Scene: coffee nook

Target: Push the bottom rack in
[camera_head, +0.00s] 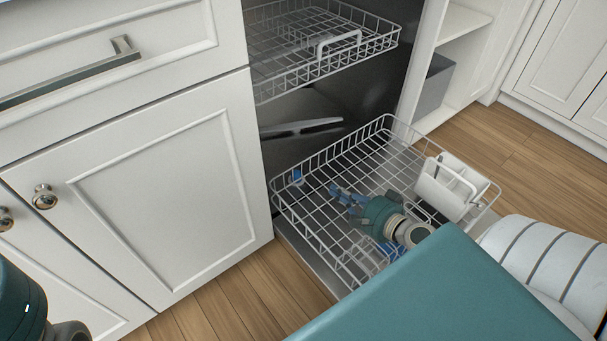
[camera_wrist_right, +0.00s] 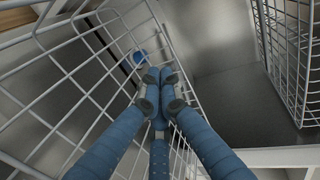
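The bottom rack (camera_head: 390,130), a white wire basket, is pulled out of the dishwasher over its lowered door. It also shows in the wrist view (camera_wrist_right: 75,75). My right gripper (camera_head: 338,193) is over the rack, its blue fingers pointing toward the machine. In the wrist view its fingertips (camera_wrist_right: 160,76) are together with nothing visible between them, close to the rack's wires; I cannot tell whether they touch. My right forearm hides the rack's front right part. Only part of my left arm shows at the lower left; its gripper is out of view.
The top rack (camera_head: 325,62) sits above, partly out. A silver spray arm (camera_head: 300,128) is inside the machine. A white cutlery basket (camera_head: 450,188) stands in the bottom rack's right side. A small blue round piece (camera_head: 297,176) is at its left. White cabinets (camera_head: 150,200) stand left.

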